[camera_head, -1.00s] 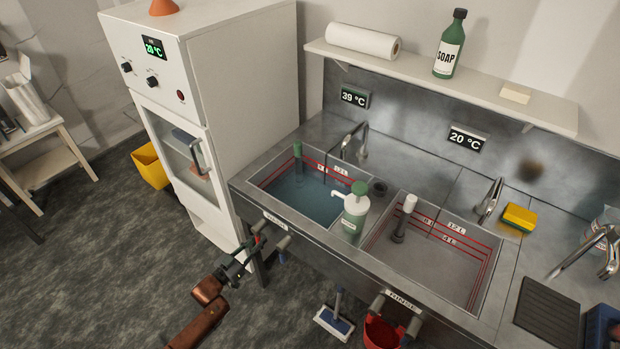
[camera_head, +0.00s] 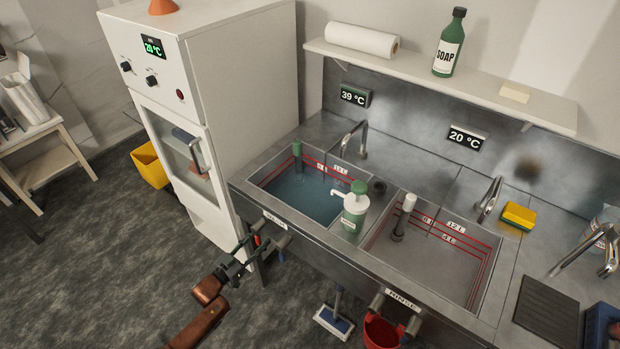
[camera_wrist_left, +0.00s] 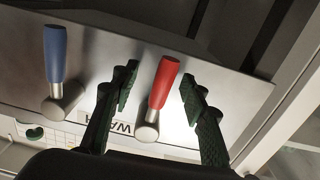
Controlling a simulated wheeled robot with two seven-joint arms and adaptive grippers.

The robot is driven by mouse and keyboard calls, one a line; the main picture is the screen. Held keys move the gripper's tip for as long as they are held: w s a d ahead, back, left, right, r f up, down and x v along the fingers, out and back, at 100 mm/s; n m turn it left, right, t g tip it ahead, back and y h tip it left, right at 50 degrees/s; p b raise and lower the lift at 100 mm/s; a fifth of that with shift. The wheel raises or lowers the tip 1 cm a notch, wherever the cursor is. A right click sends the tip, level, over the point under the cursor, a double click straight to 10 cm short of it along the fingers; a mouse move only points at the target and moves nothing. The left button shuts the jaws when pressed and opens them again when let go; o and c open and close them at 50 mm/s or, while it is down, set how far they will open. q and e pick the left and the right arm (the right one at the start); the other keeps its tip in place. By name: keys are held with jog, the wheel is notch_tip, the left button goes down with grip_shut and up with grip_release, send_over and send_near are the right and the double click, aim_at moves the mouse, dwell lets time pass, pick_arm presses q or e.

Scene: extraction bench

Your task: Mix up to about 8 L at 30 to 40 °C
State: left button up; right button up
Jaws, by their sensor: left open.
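The wash basin (camera_head: 262,179) holds bluish water and has red level lines on its walls; I cannot tell which line the water meets. A display reading 39 °C (camera_head: 354,96) hangs behind its tap (camera_head: 352,140). A green-topped stopper (camera_head: 297,150) stands in the basin's back left corner. My left gripper (camera_head: 254,242) is open at the front panel below the basin. In the left wrist view the open fingers (camera_wrist_left: 158,85) are on either side of the red lever (camera_wrist_left: 165,80), with visible gaps. The blue lever (camera_wrist_left: 56,55) is left of it. My right gripper is not in view.
A soap dispenser (camera_head: 354,212) stands between the basins. The empty rinse basin (camera_head: 410,262) is on the right, below a 20 °C display (camera_head: 467,138). A white cabinet (camera_head: 245,90) stands close on the left. A red bucket (camera_head: 382,331) hangs below the rinse levers.

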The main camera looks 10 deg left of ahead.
pick_arm(q)
jog(key=shift+s, duration=0.1)
jog(key=p+v, duration=0.2)
jog(key=v, duration=0.5)
jog(key=shift+s+a+p, duration=0.2)
jog(key=shift+s+p, duration=0.1)
jog(key=shift+s, duration=0.05)
jog(key=s+a+f+n+g+y, duration=0.1)
jog(key=s+f+g+y, duration=0.1)
jog(key=s+f, duration=0.65)
jog(key=s+a+f+n+g+y, duration=0.1)
jog(key=s+a+f+g+y, duration=0.3)
jog(key=f, duration=0.8)
jog(key=s+d+f+n+g, duration=0.1)
jog(key=s+f, duration=0.6)
jog(key=f, duration=0.3)
jog(key=s+d+f+g, duration=0.3)
jog(key=s+f, duration=0.2)
jog(key=s, duration=0.7)
jog(key=s+d+f+g, duration=0.3)
jog(key=s+f, duration=0.2)
jog(key=s, duration=0.8)
jog(key=s+d+f+g+y, duration=0.1)
jog(key=s+d+f+g, duration=0.2)
jog(key=s, duration=1)
notch_tip(320, 180, down, 3)
jog(key=shift+f, duration=0.1)
